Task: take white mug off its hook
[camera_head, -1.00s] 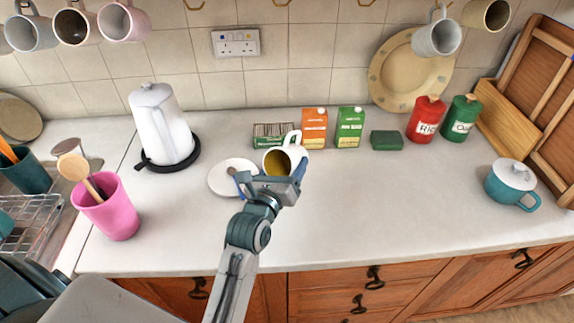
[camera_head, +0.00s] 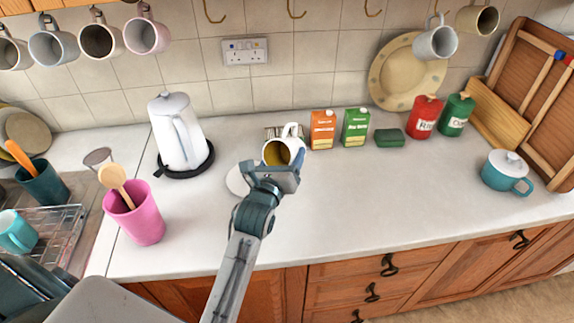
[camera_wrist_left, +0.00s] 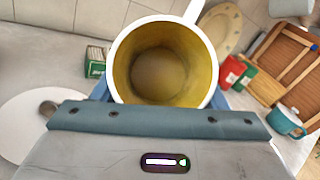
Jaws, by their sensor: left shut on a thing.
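A white mug (camera_head: 292,142) with a yellow-brown inside is held above the counter, clear of the hooks. My left gripper (camera_head: 272,170) is shut on it. In the left wrist view the mug (camera_wrist_left: 207,45) fills the upper middle, mouth facing the camera, handle at upper right; my left gripper (camera_wrist_left: 160,112) lies just below it, its fingers mostly hidden. Empty brass hooks (camera_head: 297,9) line the wall above. My right gripper is not in view.
Several mugs hang at upper left, including a pink mug (camera_head: 148,36); a pale grey mug (camera_head: 436,42) hangs at upper right. A white kettle (camera_head: 178,135) and a pink utensil pot (camera_head: 140,218) stand left. The front middle counter (camera_head: 390,200) is clear.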

